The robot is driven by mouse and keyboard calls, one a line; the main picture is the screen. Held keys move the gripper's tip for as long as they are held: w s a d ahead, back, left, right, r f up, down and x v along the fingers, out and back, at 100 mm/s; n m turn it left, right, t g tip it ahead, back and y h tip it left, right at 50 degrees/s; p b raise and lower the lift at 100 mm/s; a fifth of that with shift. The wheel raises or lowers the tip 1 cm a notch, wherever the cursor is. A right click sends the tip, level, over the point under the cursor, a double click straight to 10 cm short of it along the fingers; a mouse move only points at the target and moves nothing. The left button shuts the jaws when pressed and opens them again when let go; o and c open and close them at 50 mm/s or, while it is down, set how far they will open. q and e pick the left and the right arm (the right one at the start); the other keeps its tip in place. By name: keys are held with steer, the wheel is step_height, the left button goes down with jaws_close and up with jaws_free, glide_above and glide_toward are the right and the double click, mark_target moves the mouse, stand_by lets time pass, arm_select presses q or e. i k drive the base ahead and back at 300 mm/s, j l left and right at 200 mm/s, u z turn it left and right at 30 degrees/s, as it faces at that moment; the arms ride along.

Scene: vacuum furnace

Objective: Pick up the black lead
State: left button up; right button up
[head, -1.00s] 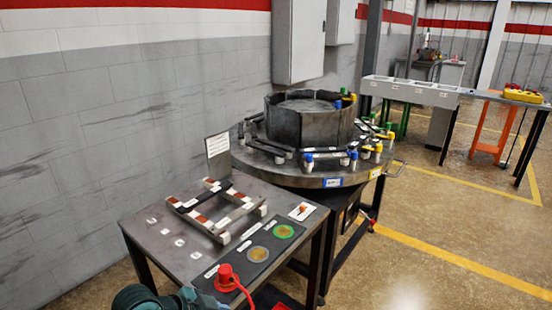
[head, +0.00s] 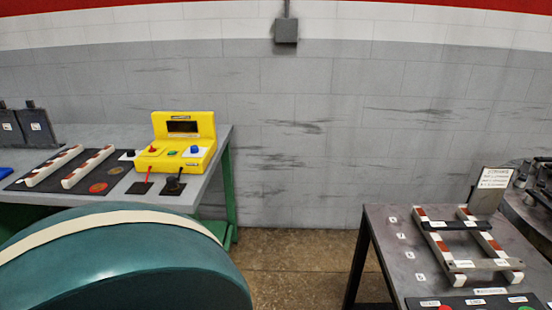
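The black lead (head: 174,184) shows in the head view at the front right of a grey table on the left. Its dark plug end stands on a small black patch, and a short dark cable runs up toward a yellow tester (head: 183,143). A red lead (head: 149,178) runs down from the tester just left of it. The tester has a dark screen and coloured knobs. Neither gripper is in view.
The left grey table (head: 222,160) also bears a black mat with two striped bars (head: 88,167). A second dark table (head: 385,265) with a rail frame (head: 468,240) stands at the right. Open floor (head: 300,262) lies between the tables, before a grey wall.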

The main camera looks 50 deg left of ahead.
mark_target(172, 186)
steer(key=u, duration=2.5)
